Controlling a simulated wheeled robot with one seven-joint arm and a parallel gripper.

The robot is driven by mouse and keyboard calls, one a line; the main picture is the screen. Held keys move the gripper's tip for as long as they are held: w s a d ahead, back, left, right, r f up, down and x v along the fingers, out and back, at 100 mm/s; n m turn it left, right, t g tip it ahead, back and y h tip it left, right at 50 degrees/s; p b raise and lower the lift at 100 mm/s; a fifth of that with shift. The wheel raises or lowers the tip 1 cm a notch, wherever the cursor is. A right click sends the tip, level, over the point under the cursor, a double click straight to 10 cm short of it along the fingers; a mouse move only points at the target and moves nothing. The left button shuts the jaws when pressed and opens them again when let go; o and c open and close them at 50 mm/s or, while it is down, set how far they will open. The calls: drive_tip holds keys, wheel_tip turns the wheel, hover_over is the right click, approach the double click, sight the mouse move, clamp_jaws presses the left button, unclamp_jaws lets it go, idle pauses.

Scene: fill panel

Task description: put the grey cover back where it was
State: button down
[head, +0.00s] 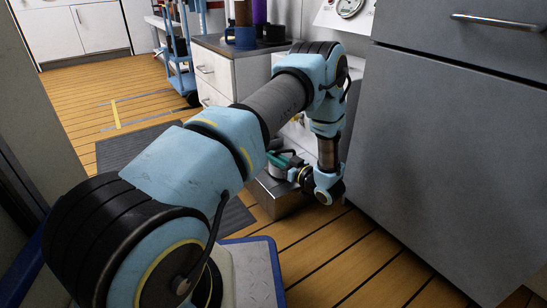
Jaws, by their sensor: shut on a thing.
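My arm reaches away from the lower left and bends down at the elbow, in front of the low white unit. My gripper (298,176) is small and partly hidden at the end of the wrist, low above a grey metal box (278,200). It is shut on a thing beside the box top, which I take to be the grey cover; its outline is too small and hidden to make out. A teal and dark round part (280,163) shows just left of the gripper. I cannot tell whether it touches the gripper. The place where the cover belongs is not clearly visible.
A large grey drawer cabinet (455,140) stands close on the right of my arm. A white panel with a round gauge (348,6) is at the top. A white drawer unit (215,75) and a blue trolley (180,55) stand behind. Planked floor (340,260) is clear in front.

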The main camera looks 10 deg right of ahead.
drive_tip(key=shift+f, duration=0.45)
drive_tip(key=c, duration=0.8)
unclamp_jaws()
